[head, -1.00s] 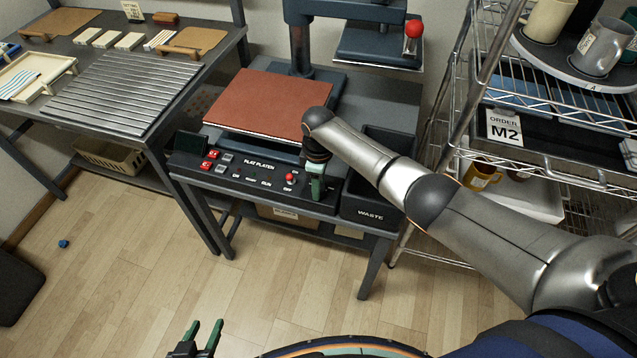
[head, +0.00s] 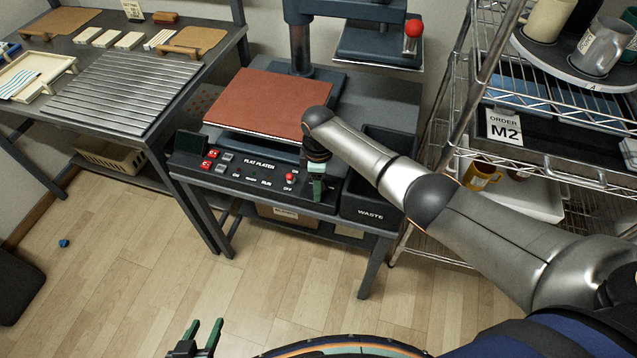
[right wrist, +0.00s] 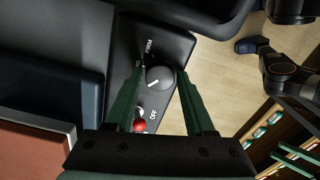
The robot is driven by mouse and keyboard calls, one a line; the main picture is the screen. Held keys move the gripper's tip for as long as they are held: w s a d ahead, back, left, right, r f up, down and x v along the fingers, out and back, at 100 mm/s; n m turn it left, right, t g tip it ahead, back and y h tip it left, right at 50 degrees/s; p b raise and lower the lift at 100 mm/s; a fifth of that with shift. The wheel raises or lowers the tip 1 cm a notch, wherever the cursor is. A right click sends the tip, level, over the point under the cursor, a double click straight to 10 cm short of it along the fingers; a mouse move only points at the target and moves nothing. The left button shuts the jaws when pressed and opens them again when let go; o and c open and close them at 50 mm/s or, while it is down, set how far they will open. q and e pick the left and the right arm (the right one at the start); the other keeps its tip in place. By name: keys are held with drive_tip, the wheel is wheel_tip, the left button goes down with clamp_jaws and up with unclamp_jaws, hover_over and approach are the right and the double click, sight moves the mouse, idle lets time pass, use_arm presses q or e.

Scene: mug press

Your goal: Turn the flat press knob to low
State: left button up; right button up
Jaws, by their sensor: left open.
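The flat press (head: 262,100) has a red-brown platen and a dark control panel (head: 248,180) labelled FLAT PLATEN. The round dark knob (right wrist: 159,78) with a pale pointer line shows in the right wrist view. The word FIRM is beside it, and another label is partly hidden by a finger. My right gripper (head: 317,196) points down at the panel's right end and hides the knob in the head view. Its fingers (right wrist: 160,72) stand on either side of the knob, seemingly with small gaps. My left gripper (head: 205,324) is open and empty, low over the floor.
A red button (right wrist: 139,125) by the OFF label is close to the right gripper's finger; it also shows in the head view (head: 290,178). A waste bin (head: 368,207) is right of the panel. A wire shelf (head: 560,120) with mugs stands further right.

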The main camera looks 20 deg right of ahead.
drive_tip(key=shift+o, duration=1.3)
wheel_tip(320, 180, up, 12)
drive_tip(key=p, duration=0.2)
drive_tip(key=shift+r, duration=0.25)
drive_tip(key=s+a+f+m+t+y, duration=0.15)
drive_tip(key=s+f, duration=0.25)
drive_tip(key=s, duration=0.4)
drive_tip(key=s+a+f+m+y, duration=0.1)
drive_tip(key=s+f+m, duration=0.25)
drive_tip(key=s, duration=0.45)
drive_tip(key=s+d+r+m+t+h, duration=0.1)
drive_tip(key=s+d+r+m, duration=0.2)
drive_tip(key=s, duration=0.4)
drive_tip(key=s+d+r+m+t+h, duration=0.1)
drive_tip(key=s+d+m, duration=0.3)
drive_tip(key=s+d, duration=0.25)
drive_tip(key=w+a+f+t+y, duration=0.1)
drive_tip(key=w+a+f+t, duration=0.1)
drive_tip(key=f, duration=0.3)
drive_tip(key=w+a+f+t, duration=0.1)
drive_tip(key=a+f+t, duration=0.2)
drive_tip(key=f, duration=0.3)
drive_tip(key=shift+w+a+t+y, duration=0.25)
drive_tip(key=shift+w+t+y, duration=0.1)
drive_tip(key=shift+w, duration=0.05)
